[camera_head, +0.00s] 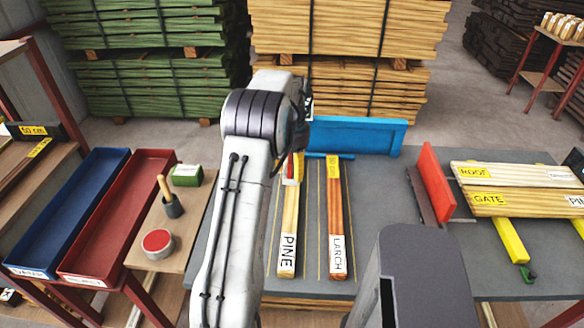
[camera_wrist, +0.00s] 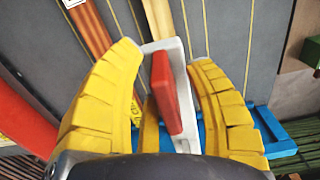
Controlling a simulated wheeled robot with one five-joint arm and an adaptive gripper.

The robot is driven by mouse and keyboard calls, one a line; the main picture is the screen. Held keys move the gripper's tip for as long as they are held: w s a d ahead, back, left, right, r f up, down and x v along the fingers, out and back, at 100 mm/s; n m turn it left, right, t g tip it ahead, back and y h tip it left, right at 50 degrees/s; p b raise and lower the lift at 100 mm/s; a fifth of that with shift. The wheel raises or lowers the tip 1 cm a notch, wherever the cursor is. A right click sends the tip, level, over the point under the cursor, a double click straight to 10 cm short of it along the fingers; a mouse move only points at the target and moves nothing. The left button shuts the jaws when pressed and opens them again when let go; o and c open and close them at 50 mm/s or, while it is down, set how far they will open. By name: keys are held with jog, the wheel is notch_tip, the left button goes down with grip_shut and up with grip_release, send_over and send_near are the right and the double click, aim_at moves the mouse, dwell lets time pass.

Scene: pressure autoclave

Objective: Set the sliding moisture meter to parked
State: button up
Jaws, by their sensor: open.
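The moisture meter appears to be the white body with a red upright grip (camera_wrist: 165,92) in the wrist view. A small part of what looks like it shows in the head view (camera_head: 290,170), beside my arm at the far end of the pine plank. My gripper (camera_wrist: 168,55) is open, with its yellow fingers on either side of the white body and red grip; I cannot tell whether they touch. In the head view my arm hides the gripper and most of the meter. No label for a parked position is readable.
The pine plank (camera_head: 288,230) and larch plank (camera_head: 336,225) lie on the grey table (camera_head: 385,190). A blue upright board (camera_head: 355,134) stands at its back. A red upright board (camera_head: 437,182) stands right. Blue and red trays (camera_head: 118,215) are left. Bare table lies right of the larch.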

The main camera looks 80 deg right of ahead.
jog(key=shift+c, duration=0.4)
grip_shut()
